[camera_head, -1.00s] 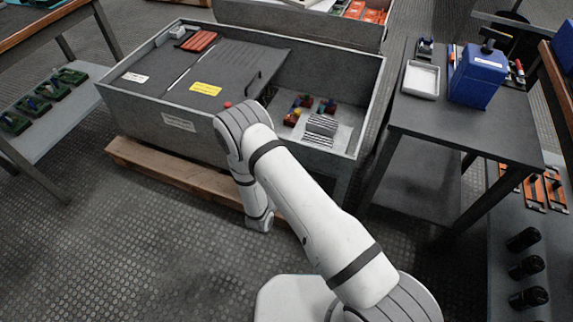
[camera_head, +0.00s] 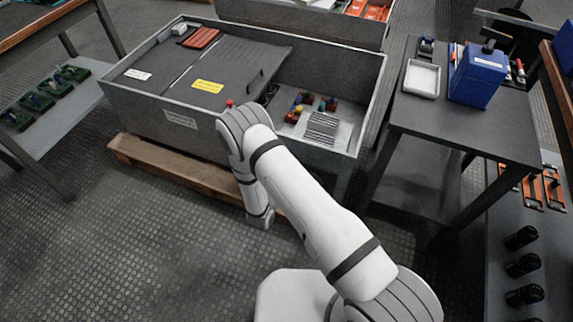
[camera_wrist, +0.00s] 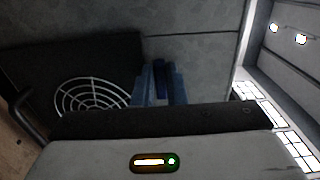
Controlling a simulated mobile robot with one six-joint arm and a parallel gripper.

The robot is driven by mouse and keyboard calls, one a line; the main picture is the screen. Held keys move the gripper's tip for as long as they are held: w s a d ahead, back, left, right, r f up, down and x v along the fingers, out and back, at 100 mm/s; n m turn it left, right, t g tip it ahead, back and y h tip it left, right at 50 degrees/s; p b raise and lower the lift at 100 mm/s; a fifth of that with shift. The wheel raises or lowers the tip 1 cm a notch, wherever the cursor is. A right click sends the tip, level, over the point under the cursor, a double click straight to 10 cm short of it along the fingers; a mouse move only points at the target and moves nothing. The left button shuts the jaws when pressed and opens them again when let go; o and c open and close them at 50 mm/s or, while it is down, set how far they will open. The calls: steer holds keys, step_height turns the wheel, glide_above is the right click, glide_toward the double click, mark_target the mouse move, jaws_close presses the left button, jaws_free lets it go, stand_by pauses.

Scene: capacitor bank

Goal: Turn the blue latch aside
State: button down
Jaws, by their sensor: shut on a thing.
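The blue latch (camera_wrist: 161,74) shows at the middle of the wrist view, just beyond the dark edge of my gripper's body. My gripper (camera_wrist: 160,92) is shut on it, with lighter blue-grey pieces along both its sides. The latch's lower part is hidden behind the gripper body. In the head view my arm covers the gripper, and I cannot see the latch there.
The wrist view shows a round wire grille (camera_wrist: 91,97) left of the latch. A grey open-topped case (camera_head: 372,105) stands on a wooden pallet (camera_head: 165,174). A dark table (camera_head: 465,135) with a blue box (camera_head: 475,78) stands right. Floor is clear at front left.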

stand_by(0.4)
steer(key=c, duration=1.5)
jaws_free()
steer(key=shift+o, duration=0.2)
steer(key=p+v, duration=0.2)
steer(key=v, duration=0.6)
